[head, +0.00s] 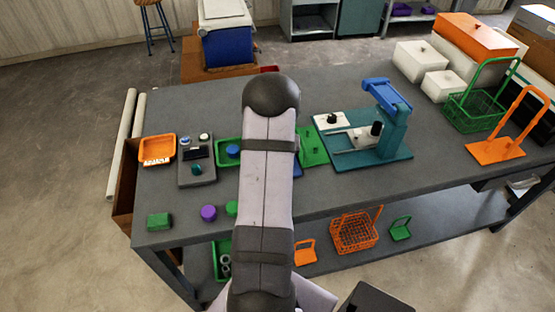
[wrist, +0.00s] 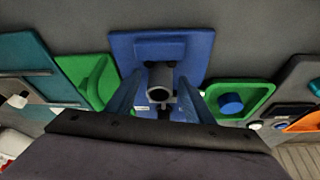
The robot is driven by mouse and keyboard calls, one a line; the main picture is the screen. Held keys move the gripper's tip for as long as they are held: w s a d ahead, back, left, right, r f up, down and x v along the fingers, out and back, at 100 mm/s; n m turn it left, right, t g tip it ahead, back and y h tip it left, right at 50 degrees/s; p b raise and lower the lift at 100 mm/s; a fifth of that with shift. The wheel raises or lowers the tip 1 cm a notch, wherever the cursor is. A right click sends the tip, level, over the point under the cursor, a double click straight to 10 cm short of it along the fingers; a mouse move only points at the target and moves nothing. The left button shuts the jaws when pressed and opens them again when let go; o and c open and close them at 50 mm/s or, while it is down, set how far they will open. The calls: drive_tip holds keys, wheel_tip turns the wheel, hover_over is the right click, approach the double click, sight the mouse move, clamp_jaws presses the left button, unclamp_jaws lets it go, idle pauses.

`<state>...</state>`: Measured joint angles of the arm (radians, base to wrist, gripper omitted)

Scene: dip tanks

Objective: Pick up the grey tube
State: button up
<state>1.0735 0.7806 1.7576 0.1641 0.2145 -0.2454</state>
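The grey tube (wrist: 159,93) shows in the wrist view with its open round end facing the camera. It stands at a blue plate (wrist: 190,44) that has a raised blue block (wrist: 160,49) on it. My gripper (wrist: 162,76) has two blue fingers, spread apart, one on each side of the tube. Gaps show between the fingers and the tube, so it is open. In the head view my arm hides the tube and my gripper; only a sliver of the blue plate (head: 298,170) shows beside the arm.
In the wrist view, a green tray with a blue knob (wrist: 231,103) lies right of the plate, and a green piece (wrist: 93,80) lies left. In the head view, a teal stand (head: 393,145) is on the bench (head: 330,195) to the right. The bench front is mostly clear there.

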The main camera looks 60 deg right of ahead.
clamp_jaws()
drive_tip(key=shift+r, duration=0.15)
wheel_tip(320, 180, up, 10)
drive_tip(key=b, duration=0.3)
drive_tip(key=s+d+f+m+g+p, duration=0.1)
drive_tip(key=s+d+m+p, duration=0.2)
drive_tip(key=d, duration=1)
drive_tip(key=s+p, duration=0.3)
drive_tip(key=s, duration=0.2)
drive_tip(key=shift+s+h, duration=0.2)
drive_tip(key=shift+h, duration=0.2)
